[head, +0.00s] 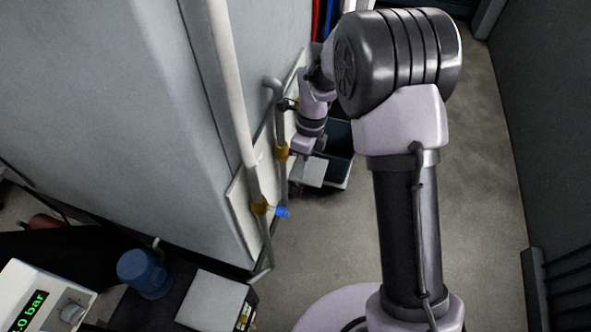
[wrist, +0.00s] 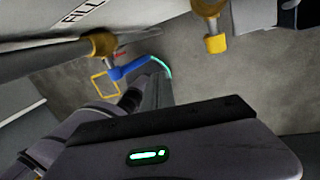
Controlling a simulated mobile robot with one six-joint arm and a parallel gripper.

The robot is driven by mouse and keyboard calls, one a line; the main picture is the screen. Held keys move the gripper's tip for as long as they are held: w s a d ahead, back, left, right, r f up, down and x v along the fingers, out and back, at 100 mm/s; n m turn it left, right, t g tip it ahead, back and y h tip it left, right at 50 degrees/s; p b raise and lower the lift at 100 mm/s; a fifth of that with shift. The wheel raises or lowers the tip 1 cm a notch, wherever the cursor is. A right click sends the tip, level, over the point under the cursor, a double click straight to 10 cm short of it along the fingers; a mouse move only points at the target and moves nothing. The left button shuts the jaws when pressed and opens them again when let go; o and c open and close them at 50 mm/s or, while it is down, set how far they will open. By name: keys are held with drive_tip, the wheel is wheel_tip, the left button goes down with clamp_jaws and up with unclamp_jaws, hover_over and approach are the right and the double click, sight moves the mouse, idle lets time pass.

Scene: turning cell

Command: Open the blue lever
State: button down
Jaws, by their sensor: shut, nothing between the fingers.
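The blue lever (head: 283,212) sticks out to the right from a yellow valve body (head: 259,206) on the lower part of a grey pipe beside the cabinet. In the wrist view the blue lever (wrist: 130,70) reaches right from its yellow valve (wrist: 101,43) and ends in a curved teal part. My gripper (wrist: 157,88) is shut and empty, with its narrow fingers close below the lever's outer end. I cannot tell whether they touch it. In the head view my wrist hangs beside the pipes, above and right of the lever; the fingertips are not clear there.
A second yellow valve (head: 282,152) sits on the neighbouring pipe, close to my wrist. A dark bin (head: 338,150) stands behind my wrist. A blue round container (head: 144,273) and a display box (head: 40,297) are at lower left. Open floor (head: 480,190) lies to the right.

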sight(284, 213)
drive_tip(key=s+a+f+b, duration=0.2)
drive_tip(key=s+a+f, duration=0.1)
drive_tip(key=f, duration=0.6)
drive_tip(key=shift+s+f+b, duration=0.3)
drive_tip(key=shift+s, duration=0.45)
